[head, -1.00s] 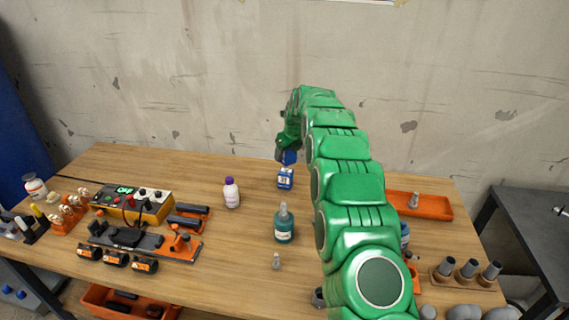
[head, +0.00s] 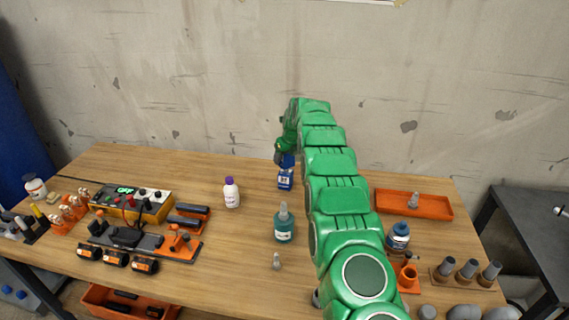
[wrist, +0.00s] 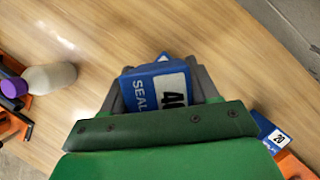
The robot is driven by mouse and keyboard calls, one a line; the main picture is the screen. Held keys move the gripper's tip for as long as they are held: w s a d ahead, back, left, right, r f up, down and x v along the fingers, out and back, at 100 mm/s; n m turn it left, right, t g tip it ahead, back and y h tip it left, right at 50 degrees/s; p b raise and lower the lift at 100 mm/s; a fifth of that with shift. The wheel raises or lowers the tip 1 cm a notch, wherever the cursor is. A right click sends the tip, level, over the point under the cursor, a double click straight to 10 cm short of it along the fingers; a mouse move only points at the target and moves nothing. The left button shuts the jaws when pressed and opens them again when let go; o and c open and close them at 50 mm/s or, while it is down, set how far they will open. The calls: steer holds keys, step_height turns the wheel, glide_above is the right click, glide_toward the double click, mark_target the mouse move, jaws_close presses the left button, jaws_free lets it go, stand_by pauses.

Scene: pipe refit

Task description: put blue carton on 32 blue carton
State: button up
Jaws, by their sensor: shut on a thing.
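My gripper (wrist: 160,92) is shut on a blue carton (wrist: 140,92) marked "SEAL" and 40. In the head view the held carton (head: 287,160) shows as a small blue patch under my gripper (head: 284,158), mostly hidden by it. Another blue carton with a white number label (head: 285,181), hard to read but like 32, stands on the table directly below the held one. Its blue-and-white edge (wrist: 163,58) peeks out past the held carton in the wrist view. The held carton is right over or on it; I cannot tell whether they touch.
A white bottle with a purple cap (head: 231,192) stands left of the cartons, and a teal bottle (head: 284,225) stands nearer. A blue carton marked 20 (wrist: 273,135) lies at right in the wrist view. An orange tray (head: 440,207) is at the right. The table behind is clear.

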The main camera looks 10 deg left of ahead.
mark_target(285, 162)
steer(key=shift+f, duration=1.55)
steer(key=shift+f, duration=0.1)
steer(key=o, duration=1.1)
steer(key=v, duration=1.2)
steer(key=shift+r, duration=0.2)
